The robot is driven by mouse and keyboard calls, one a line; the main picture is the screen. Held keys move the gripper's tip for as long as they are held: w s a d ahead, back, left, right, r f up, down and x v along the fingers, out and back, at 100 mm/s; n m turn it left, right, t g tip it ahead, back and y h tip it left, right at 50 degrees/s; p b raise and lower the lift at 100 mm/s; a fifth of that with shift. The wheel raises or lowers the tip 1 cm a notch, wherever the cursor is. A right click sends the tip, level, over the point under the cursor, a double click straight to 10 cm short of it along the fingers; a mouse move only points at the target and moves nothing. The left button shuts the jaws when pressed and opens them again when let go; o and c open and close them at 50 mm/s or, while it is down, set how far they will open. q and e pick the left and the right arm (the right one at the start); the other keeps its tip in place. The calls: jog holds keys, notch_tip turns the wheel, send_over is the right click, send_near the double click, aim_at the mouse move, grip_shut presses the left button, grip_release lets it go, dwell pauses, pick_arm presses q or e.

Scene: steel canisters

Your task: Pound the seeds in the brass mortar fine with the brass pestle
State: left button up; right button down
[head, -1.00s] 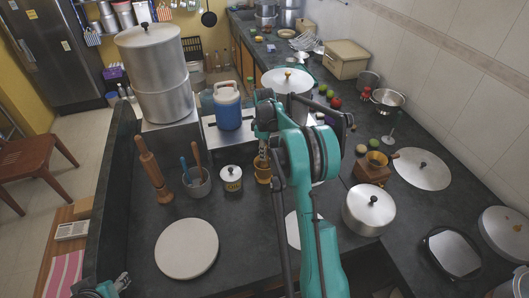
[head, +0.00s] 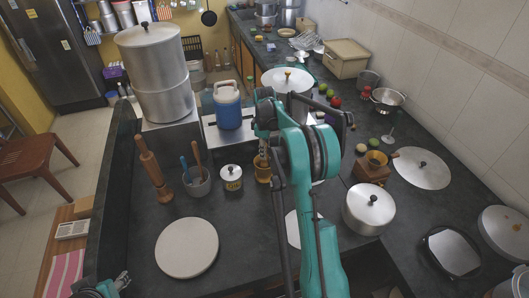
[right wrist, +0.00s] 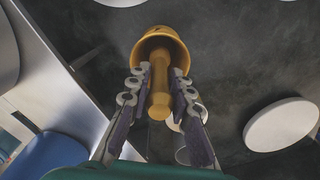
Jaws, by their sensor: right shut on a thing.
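The brass mortar (head: 262,173) stands on the dark counter, just below my right gripper (head: 262,150). In the right wrist view the mortar (right wrist: 151,38) shows its open mouth. The brass pestle (right wrist: 160,104) has its far end inside the mortar and its near end between the fingers of my right gripper (right wrist: 159,90), which is shut on it. The seeds are hidden inside the mortar. A piece of my left arm shows at the lower left edge of the head view; whether its gripper (head: 120,281) is open cannot be made out.
A small lidded canister (head: 231,178) and a steel cup with tools (head: 197,184) stand left of the mortar. A blue jug (head: 228,108) is behind. A pale round board (head: 187,248) lies in front. A lidded pot (head: 369,208) and a wooden grinder (head: 371,172) are to the right.

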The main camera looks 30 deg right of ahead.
jog(key=shift+r+p, duration=2.85)
jog(key=shift+r, duration=1.65)
